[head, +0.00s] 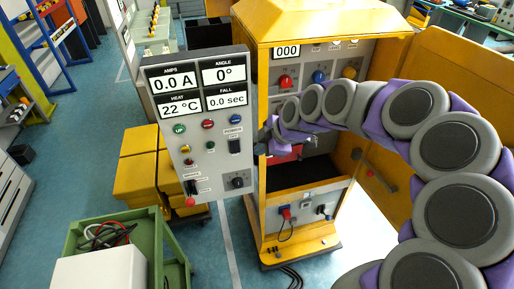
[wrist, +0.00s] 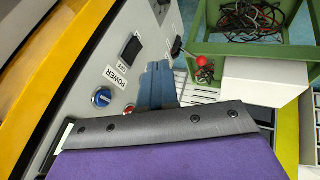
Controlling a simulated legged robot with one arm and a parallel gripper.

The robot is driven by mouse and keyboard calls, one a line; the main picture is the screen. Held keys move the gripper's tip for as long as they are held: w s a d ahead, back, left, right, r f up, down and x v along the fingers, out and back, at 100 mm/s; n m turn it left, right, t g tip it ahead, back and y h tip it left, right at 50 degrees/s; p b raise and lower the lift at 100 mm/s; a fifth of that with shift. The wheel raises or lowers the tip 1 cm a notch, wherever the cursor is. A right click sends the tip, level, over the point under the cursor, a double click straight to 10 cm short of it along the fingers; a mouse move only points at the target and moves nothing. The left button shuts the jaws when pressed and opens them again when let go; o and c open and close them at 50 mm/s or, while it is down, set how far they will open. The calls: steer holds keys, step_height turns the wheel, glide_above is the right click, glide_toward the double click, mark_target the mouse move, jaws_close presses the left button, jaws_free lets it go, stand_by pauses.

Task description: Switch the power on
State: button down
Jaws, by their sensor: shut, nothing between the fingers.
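The control panel (head: 180,95) is a grey box with four displays, reading 0.0 A, 0°, 22 °C and 0.0 sec. The black power switch (head: 235,146) is on its right side under the POWER label. In the wrist view the black switch (wrist: 131,48) shows with POWER and OFF labels beside it. My gripper (head: 266,134) is just right of the panel's edge, near the switch's height. In the wrist view its blue-grey fingers (wrist: 157,84) are shut and empty, beside the switch and apart from it in the picture. Contact with the panel cannot be told.
A blue button (wrist: 102,97), a red button (wrist: 130,109) and a red-knobbed lever (wrist: 205,73) are near my fingers. A yellow cabinet (head: 262,200) stands behind my gripper, its door (head: 450,75) open at right. A green cart (head: 178,262) stands at front left.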

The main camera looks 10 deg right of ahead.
mark_target(240, 151)
steer(key=w+a+f+p, duration=0.1)
steer(key=w+a+f, duration=0.1)
steer(key=w, duration=0.1)
steer(key=w+a+f+p, duration=0.1)
steer(key=w+f+p, duration=0.1)
steer(key=f, duration=0.1)
steer(key=w+a+f+p, duration=0.1)
steer(key=w+a+f, duration=0.1)
steer(key=w+f, duration=0.1)
steer(key=shift+w+a+f, duration=0.25)
steer(key=shift+w+a, duration=0.1)
steer(key=shift+w+d, duration=0.1)
steer(key=shift+d, duration=0.35)
stand_by(0.7)
